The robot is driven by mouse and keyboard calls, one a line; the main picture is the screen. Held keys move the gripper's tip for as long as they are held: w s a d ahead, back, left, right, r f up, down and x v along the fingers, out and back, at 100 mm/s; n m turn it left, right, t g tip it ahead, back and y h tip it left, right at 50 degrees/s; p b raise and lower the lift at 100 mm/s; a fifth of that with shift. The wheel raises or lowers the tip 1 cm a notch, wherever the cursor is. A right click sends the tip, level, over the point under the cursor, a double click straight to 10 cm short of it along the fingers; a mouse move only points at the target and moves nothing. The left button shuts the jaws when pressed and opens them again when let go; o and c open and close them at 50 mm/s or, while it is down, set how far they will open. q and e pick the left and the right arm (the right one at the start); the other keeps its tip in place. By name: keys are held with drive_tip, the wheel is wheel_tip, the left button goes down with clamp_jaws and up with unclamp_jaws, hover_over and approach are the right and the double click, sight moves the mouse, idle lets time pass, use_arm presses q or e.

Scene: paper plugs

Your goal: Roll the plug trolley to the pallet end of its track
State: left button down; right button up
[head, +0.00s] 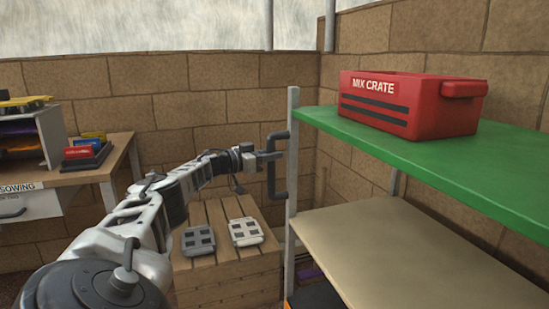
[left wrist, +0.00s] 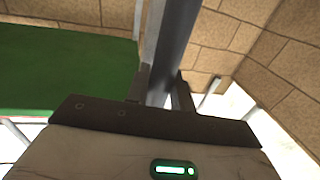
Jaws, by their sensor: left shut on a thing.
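The trolley has a green top shelf (head: 440,165), a beige lower shelf (head: 390,250) and a grey corner post (head: 292,200). A dark upright handle (head: 275,188) is fixed to that post. My left gripper (head: 270,156) is shut on the upper part of the handle. In the left wrist view a grey upright bar (left wrist: 172,50) runs between the fingers of the left gripper (left wrist: 161,92). A slatted wooden pallet stack (head: 225,275) stands left of the trolley. The track is not visible. My right gripper is not in view.
A red crate marked MIX CRATE (head: 415,103) stands on the green shelf. A dark tray (head: 198,240) and a light tray (head: 246,232) lie on the pallet stack. A bench marked SOWING (head: 95,160) stands at left. Block walls close off the back.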

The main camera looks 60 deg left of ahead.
use_arm(q)
drive_tip(key=c, duration=1.3)
unclamp_jaws()
drive_tip(key=shift+o, duration=0.2)
drive_tip(key=s+a+p, duration=0.1)
drive_tip(key=s+p, duration=0.7)
drive_tip(key=s, duration=0.8)
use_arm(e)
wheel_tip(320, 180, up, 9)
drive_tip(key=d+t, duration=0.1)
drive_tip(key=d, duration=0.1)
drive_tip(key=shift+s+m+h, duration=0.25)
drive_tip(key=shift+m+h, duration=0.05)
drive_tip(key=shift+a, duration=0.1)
